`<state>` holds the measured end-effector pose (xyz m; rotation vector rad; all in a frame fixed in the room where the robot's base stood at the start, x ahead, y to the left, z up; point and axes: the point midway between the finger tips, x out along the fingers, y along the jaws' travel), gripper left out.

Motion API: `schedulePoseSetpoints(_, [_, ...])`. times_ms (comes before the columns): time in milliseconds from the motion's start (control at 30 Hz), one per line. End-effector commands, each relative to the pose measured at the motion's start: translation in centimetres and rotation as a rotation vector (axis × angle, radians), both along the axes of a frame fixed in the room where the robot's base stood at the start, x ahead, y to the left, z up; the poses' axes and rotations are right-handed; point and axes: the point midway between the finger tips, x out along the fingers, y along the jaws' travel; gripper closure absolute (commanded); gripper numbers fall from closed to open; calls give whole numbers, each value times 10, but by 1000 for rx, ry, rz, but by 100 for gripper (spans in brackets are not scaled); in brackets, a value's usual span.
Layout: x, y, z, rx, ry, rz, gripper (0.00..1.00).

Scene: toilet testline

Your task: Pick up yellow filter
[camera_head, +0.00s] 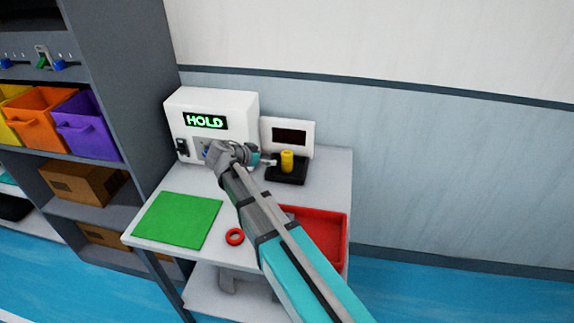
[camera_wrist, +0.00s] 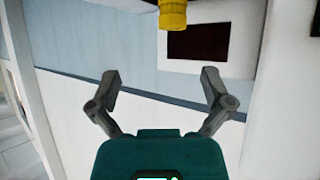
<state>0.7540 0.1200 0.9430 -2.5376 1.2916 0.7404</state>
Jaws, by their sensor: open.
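The yellow filter (camera_head: 287,160) is a small upright cylinder on a black base (camera_head: 287,174) on the grey table. In the wrist view, part of the yellow filter (camera_wrist: 173,14) shows at the top edge, cut off by the frame. My gripper (camera_head: 271,160) is just left of the filter in the head view, at about its height. In the wrist view my gripper (camera_wrist: 163,80) has its two fingers spread wide with nothing between them. The filter lies beyond the fingertips there. Whether a finger touches the filter cannot be told from the head view.
A white panel with a dark screen (camera_head: 291,137) stands behind the filter. A white machine reading HOLD (camera_head: 205,121) stands to the left. A green mat (camera_head: 178,221), a red ring (camera_head: 235,237) and a red tray (camera_head: 333,246) lie in front. Shelves with bins (camera_head: 90,125) stand left.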

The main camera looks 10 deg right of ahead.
Motion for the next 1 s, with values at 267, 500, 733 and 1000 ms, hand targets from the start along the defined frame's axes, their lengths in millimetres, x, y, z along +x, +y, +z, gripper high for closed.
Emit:
schedulePoseSetpoints(267, [8,12,5,-8,-68,-8,0])
schedulePoseSetpoints(500, [8,11,4,-7,-66,-8,0])
schedulePoseSetpoints(733, [15,2,-4,-7,-65,-9,0])
schedulePoseSetpoints(1000, [35,-25,-24,-6,-64,-10,0])
